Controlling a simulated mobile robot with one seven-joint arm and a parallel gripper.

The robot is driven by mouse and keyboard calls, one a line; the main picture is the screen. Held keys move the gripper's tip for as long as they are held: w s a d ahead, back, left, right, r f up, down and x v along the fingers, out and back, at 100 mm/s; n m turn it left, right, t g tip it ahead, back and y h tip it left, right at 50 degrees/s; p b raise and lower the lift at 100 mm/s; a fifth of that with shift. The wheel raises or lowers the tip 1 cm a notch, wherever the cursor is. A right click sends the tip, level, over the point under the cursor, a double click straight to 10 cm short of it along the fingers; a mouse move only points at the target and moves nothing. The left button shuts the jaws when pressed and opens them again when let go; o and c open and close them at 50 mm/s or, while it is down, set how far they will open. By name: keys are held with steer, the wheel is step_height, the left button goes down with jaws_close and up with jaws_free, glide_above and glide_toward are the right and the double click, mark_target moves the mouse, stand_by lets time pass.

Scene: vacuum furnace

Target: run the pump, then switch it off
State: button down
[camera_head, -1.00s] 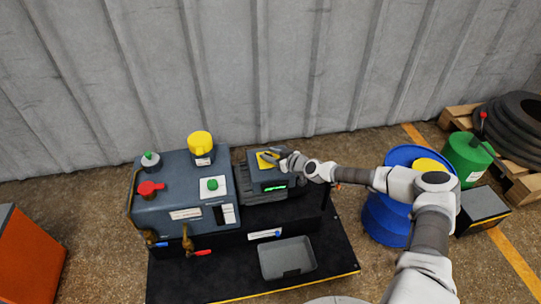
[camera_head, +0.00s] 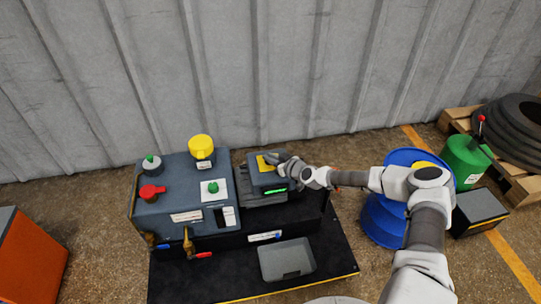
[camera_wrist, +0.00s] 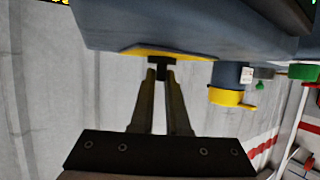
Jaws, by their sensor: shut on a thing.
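A blue-grey machine (camera_head: 170,190) stands on a dark base. My gripper (camera_head: 272,160) is at this patch. In the wrist view, my gripper (camera_wrist: 160,70) is shut on a small dark tab at the unit's yellow plate (camera_wrist: 185,53). Which part is the pump, I cannot tell.
A grey tray (camera_head: 287,260) lies on the base in front. Red-handled and blue-handled valves (camera_head: 195,254) stick out of the machine's front. A blue drum (camera_head: 385,220) and a green can (camera_head: 465,158) stand at right. A corrugated wall is behind.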

steer(key=h+p, duration=0.1)
steer(key=m+p, duration=0.1)
steer(key=p, duration=0.1)
steer(key=m+t+h+p, duration=0.1)
steer(key=p, duration=0.1)
steer(key=shift+s+a+r+h, duration=0.15)
steer(key=shift+a+r+h, duration=0.15)
steer(key=shift+r, duration=0.1)
steer(key=m+t+h+p, duration=0.1)
steer(key=m+h+p, duration=0.1)
steer(key=m, duration=0.1)
steer(key=shift+f+h+p, duration=0.15)
steer(key=shift+h+p, duration=0.15)
steer(key=shift+h, duration=0.1)
steer(key=m+h, duration=0.2)
steer(key=h, duration=0.1)
steer(key=m+h, duration=0.1)
steer(key=m, duration=0.1)
steer(key=shift+a+f+t+h, duration=0.1)
steer(key=shift+f+t+h, duration=0.2)
steer(key=shift+h, duration=0.1)
steer(key=shift+r+m+h, duration=0.1)
steer(key=shift+m+h, duration=1)
steer(key=shift+h, duration=0.1)
steer(key=c, duration=0.9)
jaws_free()
